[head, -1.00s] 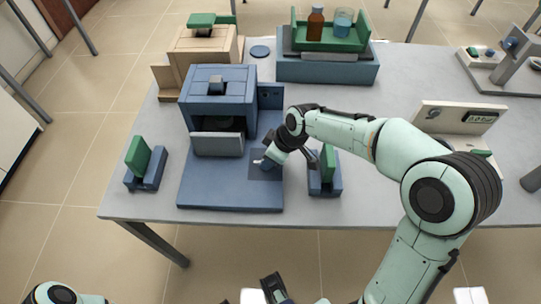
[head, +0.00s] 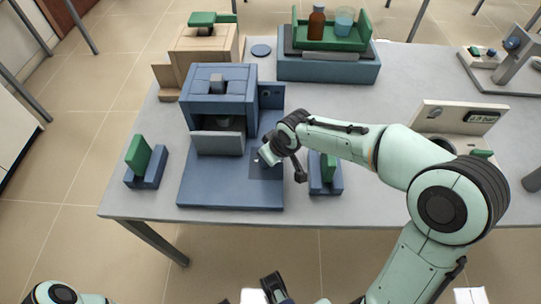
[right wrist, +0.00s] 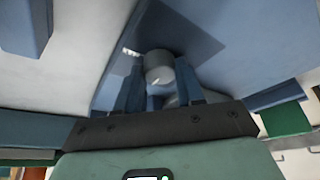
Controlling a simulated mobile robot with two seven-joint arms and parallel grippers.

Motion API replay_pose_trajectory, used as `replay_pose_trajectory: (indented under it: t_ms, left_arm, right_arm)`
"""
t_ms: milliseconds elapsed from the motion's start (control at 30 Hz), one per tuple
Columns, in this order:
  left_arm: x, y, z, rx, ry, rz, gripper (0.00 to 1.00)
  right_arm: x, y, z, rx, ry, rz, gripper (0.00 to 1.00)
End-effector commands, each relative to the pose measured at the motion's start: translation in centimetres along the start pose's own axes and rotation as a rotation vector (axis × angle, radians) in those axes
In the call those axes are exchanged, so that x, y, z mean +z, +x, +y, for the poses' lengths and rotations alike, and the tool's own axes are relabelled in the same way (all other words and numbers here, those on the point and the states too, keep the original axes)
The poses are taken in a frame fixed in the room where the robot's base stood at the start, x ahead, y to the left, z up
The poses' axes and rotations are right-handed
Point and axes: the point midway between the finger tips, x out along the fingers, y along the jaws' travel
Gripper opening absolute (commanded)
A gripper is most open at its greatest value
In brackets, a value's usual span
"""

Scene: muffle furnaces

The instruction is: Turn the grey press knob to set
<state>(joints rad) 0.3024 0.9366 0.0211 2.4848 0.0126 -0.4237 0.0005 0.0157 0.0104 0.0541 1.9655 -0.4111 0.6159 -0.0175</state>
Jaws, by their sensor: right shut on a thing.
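The grey press knob (right wrist: 158,68) is a short round cylinder, seen between my right fingers in the right wrist view. A small white mark lies on the blue surface beside it. My right gripper (head: 264,158) is shut on the knob, low over the right front of the blue press (head: 218,140). In the head view the gripper hides the knob. The right gripper also shows in the right wrist view (right wrist: 160,92). My left gripper (head: 273,287) is at the bottom edge, away from the table; its opening is unclear.
Blue holders with green plates stand left (head: 147,165) and right (head: 325,172) of the press. A beige press (head: 205,47) stands behind. A blue scale (head: 330,68) carries a green tray with bottle and beaker. A cream unit with a display (head: 455,118) is at right.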

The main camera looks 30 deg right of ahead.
Motion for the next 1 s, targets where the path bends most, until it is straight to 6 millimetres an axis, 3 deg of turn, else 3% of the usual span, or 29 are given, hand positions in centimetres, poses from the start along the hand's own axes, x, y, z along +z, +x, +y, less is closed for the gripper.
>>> replay_pose_trajectory:
  t_ms: [167, 200, 267, 300, 667, 767, 1000]
  left_arm:
    - [0.0, 0.0, 0.0, 0.0, 0.0, 0.0, 0.43]
    - [0.0, 0.0, 0.0, 0.0, 0.0, 0.0, 0.43]
    - [0.0, 0.0, 0.0, 0.0, 0.0, 0.0, 0.43]
    - [0.0, 0.0, 0.0, 0.0, 0.0, 0.0, 0.43]
    - [0.1, -0.1, 0.0, 0.0, 0.0, -0.001, 0.43]
    - [0.2, -0.3, 0.1, -0.001, 0.0, -0.004, 0.43]
    - [0.6, -1.1, 0.2, -0.004, -0.001, -0.016, 0.43]
  right_arm:
    - [0.0, -0.1, 0.0, 0.0, 0.0, 0.0, 0.07]
    - [0.0, -0.1, 0.0, 0.0, 0.0, 0.0, 0.41]
    - [0.0, -0.1, 0.0, 0.0, 0.0, 0.0, 0.6]
    - [0.0, -0.1, 0.0, 0.0, 0.0, 0.0, 0.63]
    - [-0.1, -0.6, 0.0, 0.0, 0.0, 0.001, 0.63]
    - [-0.1, -2.1, 0.0, 0.001, 0.001, 0.003, 0.63]
    - [-0.2, -7.5, 0.1, 0.001, 0.001, 0.006, 0.63]
